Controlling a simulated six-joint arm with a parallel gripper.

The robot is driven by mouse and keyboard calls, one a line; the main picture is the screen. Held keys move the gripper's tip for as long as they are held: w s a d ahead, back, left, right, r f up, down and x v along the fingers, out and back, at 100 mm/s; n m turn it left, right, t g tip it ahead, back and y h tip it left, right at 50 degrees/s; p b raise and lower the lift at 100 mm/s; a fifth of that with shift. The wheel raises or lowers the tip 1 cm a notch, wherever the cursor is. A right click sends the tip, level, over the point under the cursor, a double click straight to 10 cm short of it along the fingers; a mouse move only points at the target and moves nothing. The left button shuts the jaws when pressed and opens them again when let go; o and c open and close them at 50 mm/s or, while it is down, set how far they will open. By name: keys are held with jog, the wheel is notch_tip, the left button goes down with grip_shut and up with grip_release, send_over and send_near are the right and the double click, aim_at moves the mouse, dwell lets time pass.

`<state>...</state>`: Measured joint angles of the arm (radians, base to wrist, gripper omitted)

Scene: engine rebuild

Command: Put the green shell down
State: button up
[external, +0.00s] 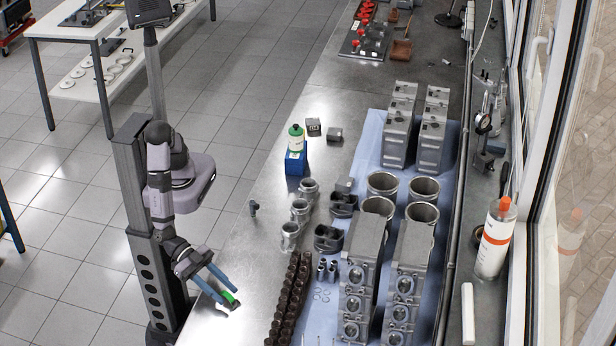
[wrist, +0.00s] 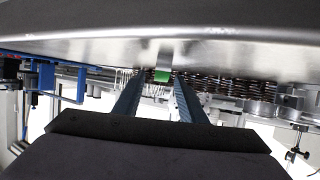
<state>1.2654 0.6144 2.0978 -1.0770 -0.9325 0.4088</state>
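The green shell (external: 229,298) is a small bright green piece at the left edge of the metal bench, low in the external view. A small dark part shows just beside it. My gripper (external: 232,297) reaches down to it with two long blue fingers, their tips on either side of the shell. In the wrist view, the shell (wrist: 162,76) appears between the fingertips (wrist: 158,78), with a gap visible on each side. The fingers look apart, not closed on it. The shell is low at the bench surface; exact contact with the bench is too small to tell.
A row of dark brown parts (external: 289,300) stands right of the gripper. Silver pistons (external: 300,211), a blue holder (external: 296,160) with a green-capped bottle, and engine blocks (external: 361,275) on a blue mat (external: 372,136) lie further off. Bare bench (external: 245,255) lies around the gripper.

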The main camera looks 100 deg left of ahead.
aim_at(228, 296)
jog(key=shift+x, duration=1.5)
grip_shut()
jog(key=shift+r, duration=0.2)
notch_tip(228, 296, up, 10)
jog(key=shift+f, duration=0.1)
